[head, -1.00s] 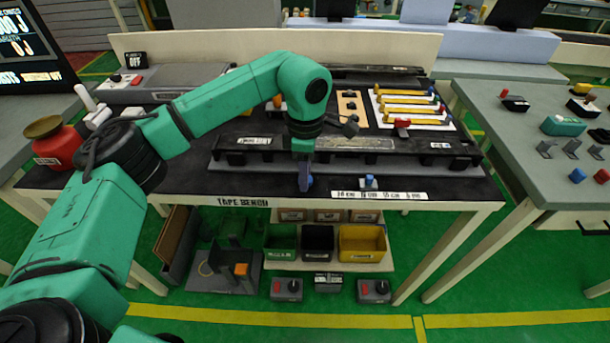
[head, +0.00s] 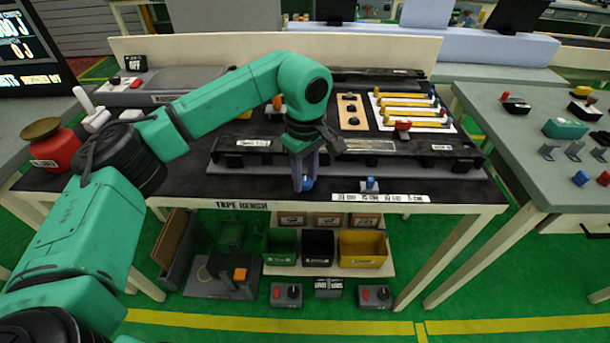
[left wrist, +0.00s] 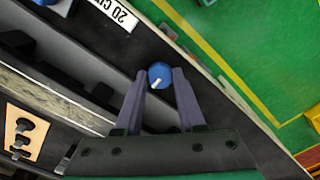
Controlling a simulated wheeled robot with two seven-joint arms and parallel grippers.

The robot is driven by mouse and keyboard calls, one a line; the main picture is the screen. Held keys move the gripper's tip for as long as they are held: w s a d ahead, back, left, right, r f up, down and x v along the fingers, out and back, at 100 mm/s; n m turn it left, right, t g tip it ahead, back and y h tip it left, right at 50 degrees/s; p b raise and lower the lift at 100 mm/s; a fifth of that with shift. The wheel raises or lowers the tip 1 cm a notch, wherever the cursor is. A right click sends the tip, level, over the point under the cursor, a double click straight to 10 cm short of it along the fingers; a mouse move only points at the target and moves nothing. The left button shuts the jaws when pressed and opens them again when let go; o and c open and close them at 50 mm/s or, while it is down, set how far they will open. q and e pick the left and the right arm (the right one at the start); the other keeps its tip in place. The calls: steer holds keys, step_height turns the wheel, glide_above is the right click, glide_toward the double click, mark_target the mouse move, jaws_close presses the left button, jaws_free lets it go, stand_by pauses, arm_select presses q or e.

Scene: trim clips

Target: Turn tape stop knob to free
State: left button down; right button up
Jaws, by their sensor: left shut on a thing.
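A blue round knob (head: 307,184) with a white pointer mark sits at the front edge of the tape bench (head: 120,180). It also shows in the left wrist view (left wrist: 160,75), with its white mark pointing down and slightly left. My left gripper (head: 304,183) reaches down from above, its two grey fingers on either side of this knob and shut on it. A second blue knob or slider (head: 370,185) stands to the right, behind a white label strip (head: 380,197) whose small text I cannot read surely. My right gripper is not in view.
A long black rail fixture (head: 440,160) lies just behind the knob. Yellow-handled tools (head: 415,113) lie on a white board at the back right. Green, black and yellow bins (head: 362,248) stand under the bench.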

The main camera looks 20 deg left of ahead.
mark_target(306, 181)
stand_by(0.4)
arm_select(q)
steer(key=c, duration=0.8)
jaws_free()
steer(key=shift+r, duration=0.1)
step_height(306, 181, up, 14)
steer(key=shift+r, duration=0.25)
